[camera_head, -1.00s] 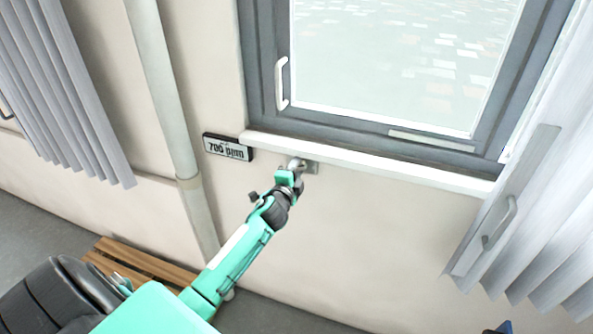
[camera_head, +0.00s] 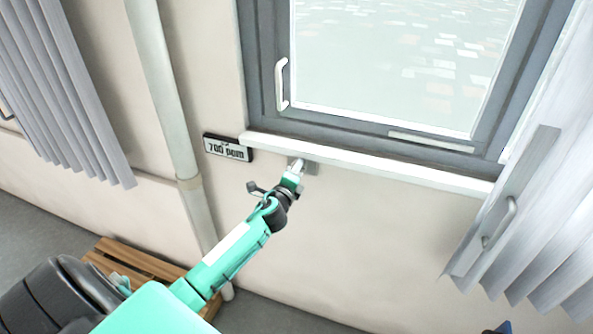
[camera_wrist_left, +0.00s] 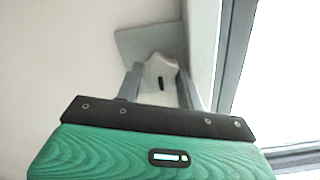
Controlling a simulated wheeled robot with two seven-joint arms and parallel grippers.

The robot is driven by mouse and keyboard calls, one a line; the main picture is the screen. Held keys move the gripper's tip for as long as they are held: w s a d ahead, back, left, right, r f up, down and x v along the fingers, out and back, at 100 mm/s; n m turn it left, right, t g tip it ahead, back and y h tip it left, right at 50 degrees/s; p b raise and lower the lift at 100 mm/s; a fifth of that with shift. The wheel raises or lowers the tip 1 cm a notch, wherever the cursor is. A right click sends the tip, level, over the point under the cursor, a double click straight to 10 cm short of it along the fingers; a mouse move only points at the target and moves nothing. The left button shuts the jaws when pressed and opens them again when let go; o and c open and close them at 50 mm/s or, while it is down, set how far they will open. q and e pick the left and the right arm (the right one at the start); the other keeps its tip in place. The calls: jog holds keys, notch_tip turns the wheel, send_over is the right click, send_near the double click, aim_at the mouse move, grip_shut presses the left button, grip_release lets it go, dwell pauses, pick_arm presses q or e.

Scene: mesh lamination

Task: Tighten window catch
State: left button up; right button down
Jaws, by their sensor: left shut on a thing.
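The window catch (camera_head: 310,167) is a small grey plate with a pale knob, on the wall just under the white sill. My left gripper (camera_head: 297,170) reaches up to it from below and is shut on its knob. In the left wrist view, the two fingers (camera_wrist_left: 160,88) stand on either side of the pale knob (camera_wrist_left: 160,68), with the grey plate (camera_wrist_left: 135,42) behind it. The fingers partly hide the knob. The window (camera_head: 390,60) has a grey frame and a white handle (camera_head: 281,84) at its left side. My right gripper is not in view.
A sign reading 700 ppm (camera_head: 227,148) hangs left of the catch. The white sill (camera_head: 370,163) runs just above it. A pipe (camera_head: 165,95) stands at the left, a wooden pallet (camera_head: 140,262) lies below, and blinds (camera_head: 540,190) hang at the right.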

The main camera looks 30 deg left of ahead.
pick_arm(q)
jog(key=shift+f, duration=0.1)
jog(key=o, duration=1)
jog(key=shift+r, duration=0.3)
jog(key=shift+a, duration=0.1)
